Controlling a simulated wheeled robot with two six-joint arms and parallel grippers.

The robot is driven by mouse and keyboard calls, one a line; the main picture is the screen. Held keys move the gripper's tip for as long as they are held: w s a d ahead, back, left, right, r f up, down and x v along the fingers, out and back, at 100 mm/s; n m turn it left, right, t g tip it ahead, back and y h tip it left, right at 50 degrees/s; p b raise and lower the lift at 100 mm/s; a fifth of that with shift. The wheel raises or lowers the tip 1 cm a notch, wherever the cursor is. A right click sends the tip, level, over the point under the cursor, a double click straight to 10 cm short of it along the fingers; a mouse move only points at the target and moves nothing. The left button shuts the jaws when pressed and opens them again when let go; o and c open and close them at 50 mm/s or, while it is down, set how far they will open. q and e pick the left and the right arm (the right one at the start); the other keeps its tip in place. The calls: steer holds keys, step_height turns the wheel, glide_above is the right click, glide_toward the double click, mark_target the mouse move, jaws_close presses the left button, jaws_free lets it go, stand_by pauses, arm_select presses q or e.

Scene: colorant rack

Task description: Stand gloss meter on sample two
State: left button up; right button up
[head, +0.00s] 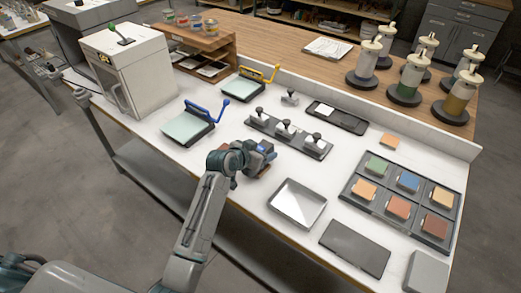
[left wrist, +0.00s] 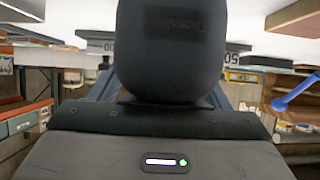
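My left gripper (head: 262,160) is over the white bench, just in front of the small black tray of black-knobbed pieces. A small dark and blue shape with a brown-orange part shows at its tip; I cannot tell whether this is the gloss meter or part of the gripper. In the left wrist view a large dark rounded body (left wrist: 170,50) fills the middle and hides the fingertips. The sample tray (head: 378,211) at the right holds several coloured tiles in two rows, among them a blue tile (head: 408,181). I cannot read sample numbers. My right gripper is not in view.
A shallow metal tray (head: 297,204) and a dark flat panel (head: 355,248) lie between my left gripper and the bench's front right. A black-knobbed tray (head: 287,140) stands behind the gripper. A loose orange tile (head: 389,140) lies behind the sample tray. Bottles on round bases stand farther back.

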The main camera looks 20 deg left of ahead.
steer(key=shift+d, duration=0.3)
arm_select(q)
steer(key=shift+r, duration=0.2)
steer(key=shift+s+a, duration=0.15)
steer(key=shift+s, duration=0.15)
steer(key=b+v, duration=0.2)
steer(key=v, duration=0.9)
steer(key=shift+r+b, duration=0.15)
steer(key=shift+b, duration=0.2)
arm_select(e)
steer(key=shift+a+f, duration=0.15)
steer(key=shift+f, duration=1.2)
